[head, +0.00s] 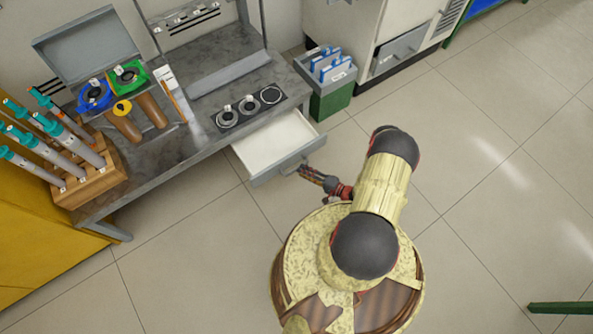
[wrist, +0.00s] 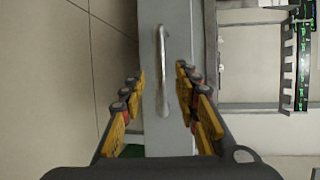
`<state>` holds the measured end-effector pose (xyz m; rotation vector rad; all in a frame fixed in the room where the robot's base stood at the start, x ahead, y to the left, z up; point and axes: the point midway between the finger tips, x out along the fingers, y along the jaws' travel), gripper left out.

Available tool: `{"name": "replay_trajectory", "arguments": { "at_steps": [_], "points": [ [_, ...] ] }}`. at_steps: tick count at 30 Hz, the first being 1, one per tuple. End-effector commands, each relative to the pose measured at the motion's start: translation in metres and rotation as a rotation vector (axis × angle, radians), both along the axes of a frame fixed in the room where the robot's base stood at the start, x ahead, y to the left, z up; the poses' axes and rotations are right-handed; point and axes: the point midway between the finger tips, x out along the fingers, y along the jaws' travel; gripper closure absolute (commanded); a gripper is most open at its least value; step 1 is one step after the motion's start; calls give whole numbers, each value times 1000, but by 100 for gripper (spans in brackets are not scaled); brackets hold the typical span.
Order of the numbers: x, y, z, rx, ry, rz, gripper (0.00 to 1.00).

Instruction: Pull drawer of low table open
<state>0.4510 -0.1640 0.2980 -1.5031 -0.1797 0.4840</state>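The low table (head: 160,152) is a grey metal workbench at the left of the head view. Its drawer (head: 268,147) stands pulled out from the table's front, with its white inside showing and empty. The grey drawer front (wrist: 150,22) fills the middle of the wrist view, with a slim metal handle (wrist: 161,62) on it. My gripper (head: 307,170) is at the drawer front. In the wrist view its two yellow and black fingers are spread, one on each side of the handle, with gaps between. Nothing is held. Finger depth relative to the handle is unclear.
A wooden block with several teal-capped rods (head: 88,183) and an open grey case (head: 85,45) stand on the tabletop. A green-grey bin (head: 330,85) and a white cabinet (head: 350,30) are behind the drawer.

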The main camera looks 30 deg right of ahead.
Motion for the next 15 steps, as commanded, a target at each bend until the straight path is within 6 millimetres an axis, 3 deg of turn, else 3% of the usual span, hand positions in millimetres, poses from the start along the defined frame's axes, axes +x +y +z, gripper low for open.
{"name": "replay_trajectory", "arguments": {
  "at_steps": [6, 15],
  "points": [
    [27, 13, -7, -1, 0, 4, 69],
    [42, 20, -9, -1, 0, 1, 69]
  ]
}}
